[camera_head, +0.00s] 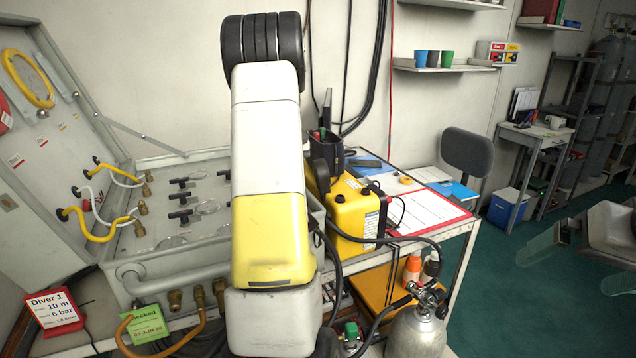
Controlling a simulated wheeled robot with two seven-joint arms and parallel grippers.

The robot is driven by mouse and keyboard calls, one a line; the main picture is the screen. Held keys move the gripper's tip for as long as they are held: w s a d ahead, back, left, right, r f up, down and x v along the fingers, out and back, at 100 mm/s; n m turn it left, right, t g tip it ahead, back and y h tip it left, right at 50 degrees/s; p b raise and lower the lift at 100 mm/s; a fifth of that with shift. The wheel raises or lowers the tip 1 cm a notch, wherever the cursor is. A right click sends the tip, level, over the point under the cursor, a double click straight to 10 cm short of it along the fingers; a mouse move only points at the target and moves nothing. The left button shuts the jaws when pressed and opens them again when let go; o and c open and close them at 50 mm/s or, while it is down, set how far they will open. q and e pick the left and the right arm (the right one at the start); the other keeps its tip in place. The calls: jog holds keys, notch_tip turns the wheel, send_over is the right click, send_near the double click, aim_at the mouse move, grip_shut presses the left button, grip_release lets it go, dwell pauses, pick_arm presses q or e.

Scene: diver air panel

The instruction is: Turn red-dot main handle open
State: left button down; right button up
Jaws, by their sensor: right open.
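The air panel (155,190) is a grey open case at the left, its lid leaning back. Several black handles (180,197) stand in rows on its face beside round gauges. I cannot make out a red dot on any of them, and my white and yellow arm link covers the panel's right part. My right gripper (564,272) is open and empty at the right edge, over the green floor, far from the panel. Its two pale, see-through fingers are spread apart. My left gripper is not in view.
A yellow box (357,212) and a red-edged sheet (422,210) lie on the table right of the panel. A gas cylinder (416,332) and hoses stand in front. A red card (52,310) and green tag (145,323) are at the panel's front left.

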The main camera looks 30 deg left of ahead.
dwell(0.5)
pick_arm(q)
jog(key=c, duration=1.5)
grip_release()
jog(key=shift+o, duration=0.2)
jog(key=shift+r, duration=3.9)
